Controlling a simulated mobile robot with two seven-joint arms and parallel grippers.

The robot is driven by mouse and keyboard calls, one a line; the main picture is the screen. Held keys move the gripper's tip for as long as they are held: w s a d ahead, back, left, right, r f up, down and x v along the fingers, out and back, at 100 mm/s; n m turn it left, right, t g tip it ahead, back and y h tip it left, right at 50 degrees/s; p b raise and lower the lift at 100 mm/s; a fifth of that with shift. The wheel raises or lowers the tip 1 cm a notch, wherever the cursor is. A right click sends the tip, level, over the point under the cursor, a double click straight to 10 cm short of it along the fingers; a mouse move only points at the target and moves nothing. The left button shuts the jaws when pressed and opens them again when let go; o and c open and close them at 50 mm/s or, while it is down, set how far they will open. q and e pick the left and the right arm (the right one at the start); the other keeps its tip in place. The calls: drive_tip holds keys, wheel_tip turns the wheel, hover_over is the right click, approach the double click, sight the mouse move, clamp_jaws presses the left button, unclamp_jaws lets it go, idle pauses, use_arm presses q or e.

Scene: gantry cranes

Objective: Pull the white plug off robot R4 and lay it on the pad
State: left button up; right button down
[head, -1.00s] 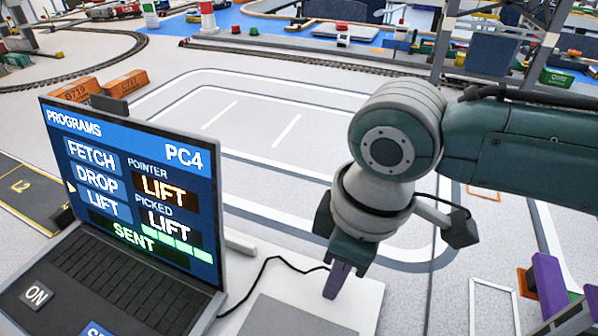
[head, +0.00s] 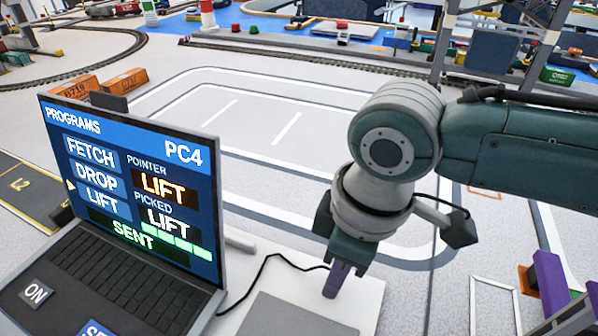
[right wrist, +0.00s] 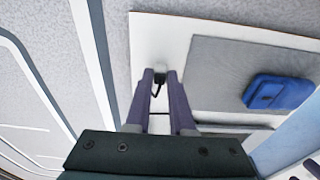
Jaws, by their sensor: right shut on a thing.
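My right gripper (head: 338,280) points down over the front of a white board (head: 370,300). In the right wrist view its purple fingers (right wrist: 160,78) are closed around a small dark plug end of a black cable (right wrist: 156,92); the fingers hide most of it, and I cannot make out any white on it. The cable (head: 262,270) runs from beside the laptop to the fingertips. A grey pad (head: 285,318) lies on the board, left of the gripper. I cannot make out an R4 label. My left gripper is not in view.
A laptop (head: 130,200) marked PC4 stands at the left, its screen showing LIFT and SENT. A blue object (right wrist: 275,92) lies on the grey pad. Orange containers (head: 125,80) and rails are behind. Purple upright parts (head: 550,285) stand at the right. The marked floor behind is open.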

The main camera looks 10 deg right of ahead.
drive_tip(key=shift+f, duration=0.35)
drive_tip(key=c, duration=0.7)
unclamp_jaws()
